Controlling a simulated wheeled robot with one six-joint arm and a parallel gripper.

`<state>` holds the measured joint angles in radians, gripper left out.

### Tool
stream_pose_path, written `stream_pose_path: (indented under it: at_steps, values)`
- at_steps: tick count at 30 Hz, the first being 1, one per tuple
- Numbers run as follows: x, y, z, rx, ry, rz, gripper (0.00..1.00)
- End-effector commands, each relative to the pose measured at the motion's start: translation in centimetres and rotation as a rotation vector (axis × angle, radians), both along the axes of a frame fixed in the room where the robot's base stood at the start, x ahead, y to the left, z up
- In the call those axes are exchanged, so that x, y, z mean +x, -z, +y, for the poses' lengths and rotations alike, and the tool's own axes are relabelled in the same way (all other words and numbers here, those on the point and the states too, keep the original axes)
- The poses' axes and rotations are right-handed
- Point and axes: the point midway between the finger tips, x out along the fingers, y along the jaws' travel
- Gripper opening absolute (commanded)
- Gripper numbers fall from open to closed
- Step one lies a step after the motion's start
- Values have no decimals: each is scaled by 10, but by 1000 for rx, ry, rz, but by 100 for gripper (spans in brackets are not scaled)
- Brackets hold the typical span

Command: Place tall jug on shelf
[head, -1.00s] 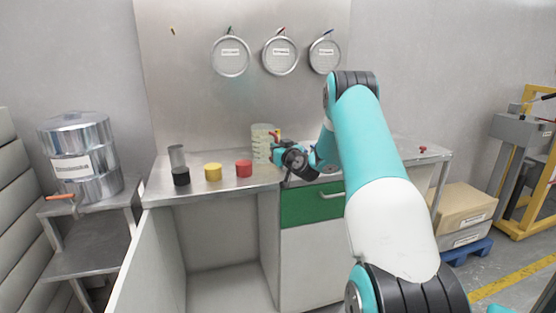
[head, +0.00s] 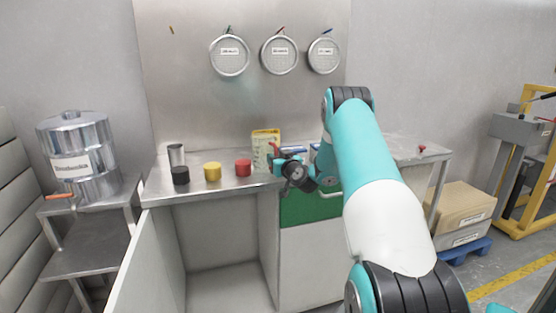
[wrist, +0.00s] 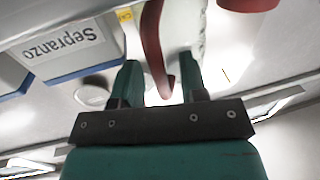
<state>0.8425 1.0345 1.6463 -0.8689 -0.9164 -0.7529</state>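The tall jug (head: 263,150) appears to be the pale container with a yellow-green marking and a red handle, standing on the metal counter (head: 225,184). Its red handle (wrist: 152,45) and pale body (wrist: 188,28) show in the wrist view. My gripper (head: 277,160) is beside the jug, on its handle side. In the wrist view my gripper (wrist: 162,82) is open, with the lower end of the handle between its fingers and gaps at the sides. I cannot tell which surface is the shelf.
Black (head: 180,176), yellow (head: 212,172) and red (head: 243,168) containers and a metal cup (head: 176,154) stand left on the counter. An open compartment (head: 225,245) lies below. A steel tank (head: 80,155) stands on a left rack (head: 88,246). A labelled box (wrist: 65,50) is near my gripper.

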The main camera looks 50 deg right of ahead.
Motion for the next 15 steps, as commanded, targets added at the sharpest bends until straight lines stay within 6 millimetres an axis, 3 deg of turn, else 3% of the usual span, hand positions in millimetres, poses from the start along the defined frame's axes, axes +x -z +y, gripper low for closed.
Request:
stream_pose_path:
  at_steps: [5, 15]
  values:
    - [-10, 2, 2, 1, 1, 1, 39]
    - [-77, 5, 27, 4, 4, 1, 39]
